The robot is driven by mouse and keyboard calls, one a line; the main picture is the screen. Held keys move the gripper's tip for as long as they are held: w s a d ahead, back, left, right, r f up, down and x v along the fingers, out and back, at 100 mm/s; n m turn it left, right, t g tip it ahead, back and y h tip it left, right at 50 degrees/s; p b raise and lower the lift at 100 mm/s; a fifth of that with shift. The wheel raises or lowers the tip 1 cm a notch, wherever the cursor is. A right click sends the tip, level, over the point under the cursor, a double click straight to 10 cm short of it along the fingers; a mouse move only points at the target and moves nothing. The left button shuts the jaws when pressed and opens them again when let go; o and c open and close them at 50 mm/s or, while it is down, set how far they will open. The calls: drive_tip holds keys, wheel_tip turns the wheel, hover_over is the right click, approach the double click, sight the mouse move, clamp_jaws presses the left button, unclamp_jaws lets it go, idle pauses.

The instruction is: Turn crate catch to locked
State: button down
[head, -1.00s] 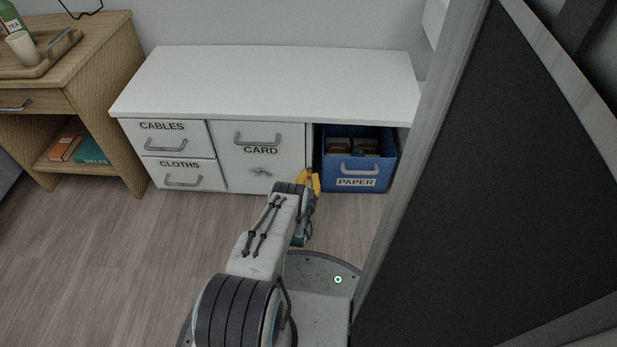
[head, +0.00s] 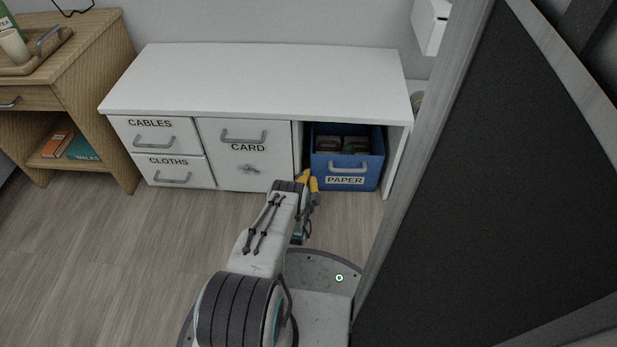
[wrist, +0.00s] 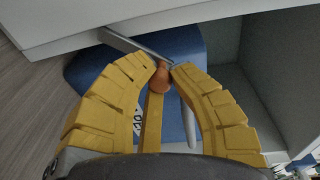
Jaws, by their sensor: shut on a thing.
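The blue crate (head: 330,171) labelled PAPER sits in the open bay at the right end of the white desk. It also shows behind the fingers in the wrist view (wrist: 186,45). My gripper (head: 308,178) is at the crate's left front edge. In the wrist view its yellow fingers (wrist: 165,72) are shut on the crate catch (wrist: 161,79), which shows as an orange-brown knob with an ochre bar running back between the fingers. In the head view the fingers mostly hide the catch. I cannot read its locked or unlocked marking.
The CARD door (head: 246,172) with its grey handle and small latch is just left of my gripper. CABLES and CLOTHS drawers are further left. A large dark panel (head: 500,190) with a grey frame stands close on the right. The floor in front of the desk is clear.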

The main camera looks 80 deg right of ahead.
drive_tip(key=shift+d+f, duration=0.1)
idle(0.5)
drive_tip(key=c, duration=1.1)
unclamp_jaws()
drive_tip(key=shift+r, duration=4.95)
drive_tip(key=shift+c, duration=0.4)
